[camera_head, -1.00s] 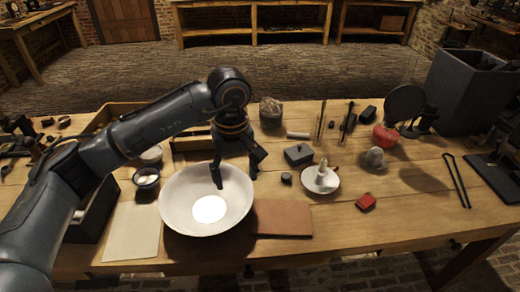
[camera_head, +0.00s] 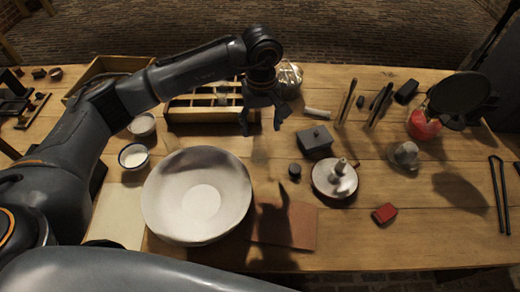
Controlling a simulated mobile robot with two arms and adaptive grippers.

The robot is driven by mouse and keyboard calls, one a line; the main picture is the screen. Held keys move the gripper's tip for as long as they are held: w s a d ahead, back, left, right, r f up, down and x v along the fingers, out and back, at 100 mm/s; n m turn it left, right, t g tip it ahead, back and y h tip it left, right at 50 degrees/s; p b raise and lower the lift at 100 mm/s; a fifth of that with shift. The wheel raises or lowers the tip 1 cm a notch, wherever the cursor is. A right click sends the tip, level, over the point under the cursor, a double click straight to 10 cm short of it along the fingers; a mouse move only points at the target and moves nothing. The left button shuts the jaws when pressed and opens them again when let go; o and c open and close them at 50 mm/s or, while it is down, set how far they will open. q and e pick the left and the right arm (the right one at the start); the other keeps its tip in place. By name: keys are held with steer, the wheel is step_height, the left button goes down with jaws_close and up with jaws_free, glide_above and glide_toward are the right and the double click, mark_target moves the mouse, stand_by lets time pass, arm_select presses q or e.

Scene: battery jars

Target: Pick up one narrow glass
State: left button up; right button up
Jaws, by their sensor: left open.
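My left gripper (camera_head: 262,127) hangs above the table with its two fingers spread and nothing between them. It is in front of the right end of a wooden compartment box (camera_head: 190,114) and beyond the right rim of the white bowl. A clear, rounded glass vessel (camera_head: 290,76) stands just behind the gripper, partly hidden by it. Small pale items show in the compartment box, too small and too covered by my arm to tell whether one is a narrow glass. My right gripper is not in view.
A large white bowl (camera_head: 165,200) stands at front left, beside a brown board (camera_head: 304,222). Two small bowls (camera_head: 142,124) (camera_head: 133,155) are left of it. A grey lidded box (camera_head: 314,142) and a white dish (camera_head: 322,186) stand right.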

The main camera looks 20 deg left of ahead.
mark_target(260, 141)
arm_select(q)
steer(key=shift+f, duration=0.65)
steer(key=shift+w+f, duration=0.15)
steer(key=shift+f, duration=0.45)
steer(key=shift+f+p, duration=0.35)
steer(key=shift+p, duration=0.15)
steer(key=f, duration=0.1)
steer(key=f+p, duration=0.1)
steer(key=f, duration=0.1)
steer(key=shift+a+f, duration=0.2)
steer(key=shift+f, duration=0.4)
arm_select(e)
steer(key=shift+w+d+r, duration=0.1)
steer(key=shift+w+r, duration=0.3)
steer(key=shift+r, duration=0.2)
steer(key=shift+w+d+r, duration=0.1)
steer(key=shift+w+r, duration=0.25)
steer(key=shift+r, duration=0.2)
arm_select(q)
steer(key=shift+c, duration=0.4)
jaws_close()
